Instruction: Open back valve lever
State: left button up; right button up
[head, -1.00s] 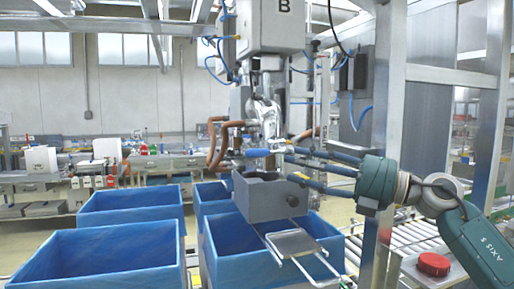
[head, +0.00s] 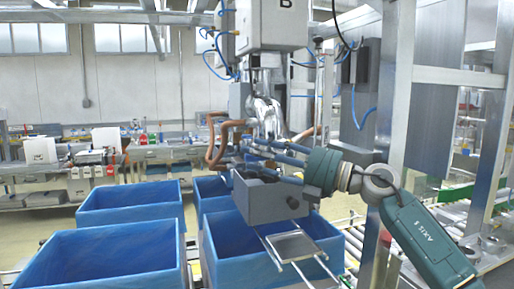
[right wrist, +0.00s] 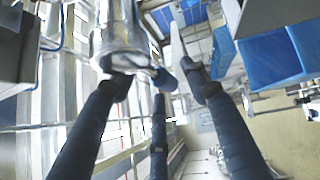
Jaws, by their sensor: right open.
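The valve assembly has a silver metal body (head: 268,118) under the box marked B (head: 270,22). The same silver body shows large at the upper left of the right wrist view (right wrist: 118,38). My right gripper (head: 258,157) reaches in from the right at valve height, above the grey box. In the right wrist view its dark fingers (right wrist: 160,88) are spread apart and open. A small blue piece (right wrist: 166,80), possibly the lever handle, shows between the fingertips; I cannot tell whether they touch it. In the head view the lever is largely hidden by the fingers. My left gripper is not in view.
A grey box (head: 268,202) with a wire frame (head: 292,246) sits just below my right gripper, over a blue crate (head: 225,262). More blue crates (head: 135,207) stand to the left. A metal post (head: 398,110) stands behind my right arm. Orange hoses (head: 213,140) hang left of the valve.

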jog(key=shift+w+a, duration=0.1)
jog(key=shift+a, duration=0.2)
grip_shut()
